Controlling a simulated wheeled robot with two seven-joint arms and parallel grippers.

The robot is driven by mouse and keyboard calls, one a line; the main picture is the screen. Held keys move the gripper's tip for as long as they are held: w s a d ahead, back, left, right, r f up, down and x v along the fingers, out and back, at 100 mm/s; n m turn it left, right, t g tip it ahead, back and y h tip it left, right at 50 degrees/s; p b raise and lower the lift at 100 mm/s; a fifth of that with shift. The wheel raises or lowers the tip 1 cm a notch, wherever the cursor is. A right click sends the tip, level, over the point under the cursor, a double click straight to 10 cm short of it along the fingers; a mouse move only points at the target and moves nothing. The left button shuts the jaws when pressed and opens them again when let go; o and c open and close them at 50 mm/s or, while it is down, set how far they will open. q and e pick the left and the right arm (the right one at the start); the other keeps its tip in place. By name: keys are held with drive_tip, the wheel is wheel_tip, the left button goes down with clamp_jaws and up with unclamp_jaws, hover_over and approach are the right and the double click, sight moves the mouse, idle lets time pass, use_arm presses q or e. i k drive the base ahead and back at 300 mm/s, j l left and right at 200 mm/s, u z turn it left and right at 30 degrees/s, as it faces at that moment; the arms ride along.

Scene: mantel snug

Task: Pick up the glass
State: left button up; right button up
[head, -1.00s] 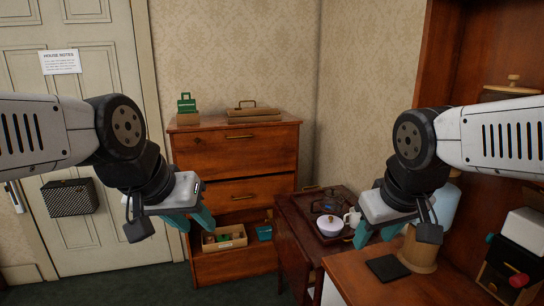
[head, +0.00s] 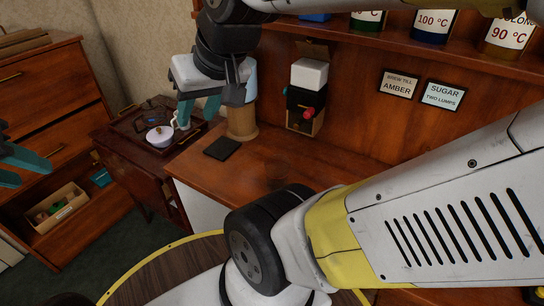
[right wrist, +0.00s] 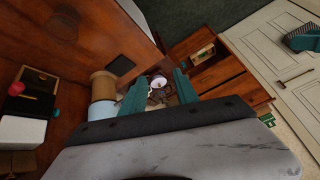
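I cannot make out a drinking glass in either current view. My right gripper (head: 197,112) hangs open and empty above the small dark table, left of the wooden counter. In the right wrist view its teal fingers (right wrist: 159,88) stand apart with nothing between them. My left gripper (head: 16,166) shows only partly at the left edge of the head view, its teal fingers apart and nothing visible in them. A pale blue cylinder on a round wooden base (head: 241,122) stands on the counter, partly hidden behind my right gripper.
A white lidded pot (head: 160,136) and a white mug (head: 181,119) sit on the dark table. A black square mat (head: 222,148) lies on the counter (head: 275,160). A dispenser with a red knob (head: 305,105) stands at the counter's back, under a shelf of labelled jars (head: 432,24).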

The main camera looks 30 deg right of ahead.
sight(277, 167)
drive_tip(key=z, duration=1.45)
drive_tip(key=k+j, duration=0.2)
drive_tip(key=j, duration=0.2)
drive_tip(key=k+j+z, duration=0.1)
drive_tip(key=j, duration=0.25)
drive_tip(key=k+j, duration=0.35)
